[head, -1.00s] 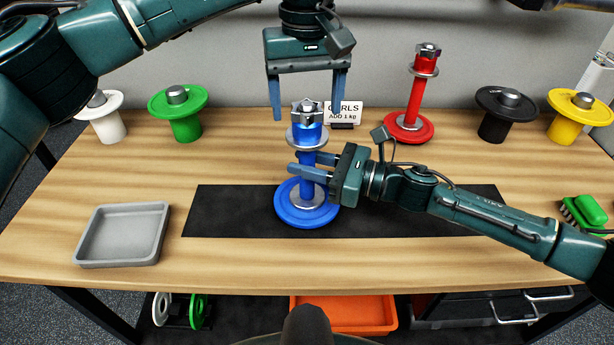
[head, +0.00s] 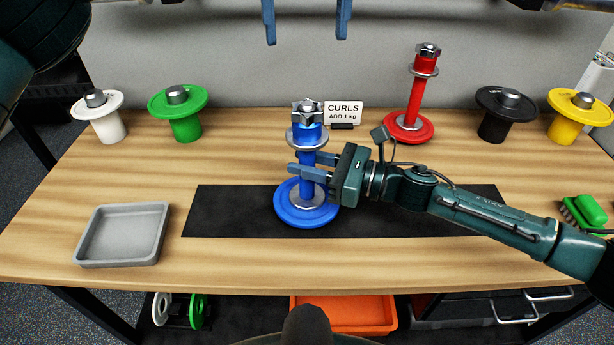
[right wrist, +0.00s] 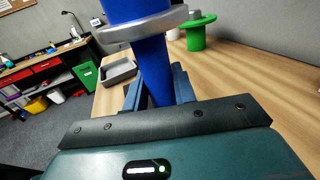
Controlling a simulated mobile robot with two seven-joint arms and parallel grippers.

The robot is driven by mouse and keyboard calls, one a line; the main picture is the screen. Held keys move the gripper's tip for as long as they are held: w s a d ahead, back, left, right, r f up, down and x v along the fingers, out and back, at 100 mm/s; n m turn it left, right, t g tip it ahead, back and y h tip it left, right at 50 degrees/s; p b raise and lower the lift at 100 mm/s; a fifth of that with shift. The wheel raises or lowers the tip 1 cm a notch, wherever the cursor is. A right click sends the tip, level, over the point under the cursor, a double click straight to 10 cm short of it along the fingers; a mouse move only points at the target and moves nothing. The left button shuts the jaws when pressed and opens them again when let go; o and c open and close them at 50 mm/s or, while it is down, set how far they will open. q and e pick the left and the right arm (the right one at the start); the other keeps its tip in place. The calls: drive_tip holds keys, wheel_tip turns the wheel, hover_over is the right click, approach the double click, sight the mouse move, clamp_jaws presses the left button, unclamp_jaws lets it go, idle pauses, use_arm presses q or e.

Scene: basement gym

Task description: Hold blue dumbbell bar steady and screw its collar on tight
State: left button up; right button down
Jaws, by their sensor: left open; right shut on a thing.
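The blue dumbbell bar (head: 308,172) stands upright on its blue plate (head: 306,214) on the black mat. A silver star-shaped collar (head: 307,112) sits at its top, above a blue section and a silver ring (head: 307,137). My right gripper (head: 313,174) is shut on the blue bar below the ring; the right wrist view also shows the blue bar (right wrist: 154,72) between its fingers. My left gripper (head: 306,24) is open and empty, high above and behind the bar, with only its fingertips in view at the top edge.
A red bar (head: 416,95) with its own collar stands at back right. White (head: 102,118), green (head: 183,115), black (head: 500,115) and yellow (head: 570,118) pieces line the back. A "CURLS ADD 1 kg" sign (head: 342,113) stands behind. A grey tray (head: 122,235) and green brush (head: 588,211) flank the mat (head: 420,215).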

use_arm(q)
drive_tip(key=shift+r, duration=0.25)
use_arm(e)
drive_tip(key=c, duration=1.1)
unclamp_jaws()
drive_tip(key=shift+o, duration=0.2)
use_arm(q)
drive_tip(key=shift+f, duration=0.1)
use_arm(e)
drive_tip(key=shift+d, duration=0.1)
use_arm(q)
wheel_tip(320, 180, down, 3)
drive_tip(key=b, duration=0.3)
drive_tip(key=shift+f, duration=0.15)
use_arm(e)
drive_tip(key=v, duration=1.3)
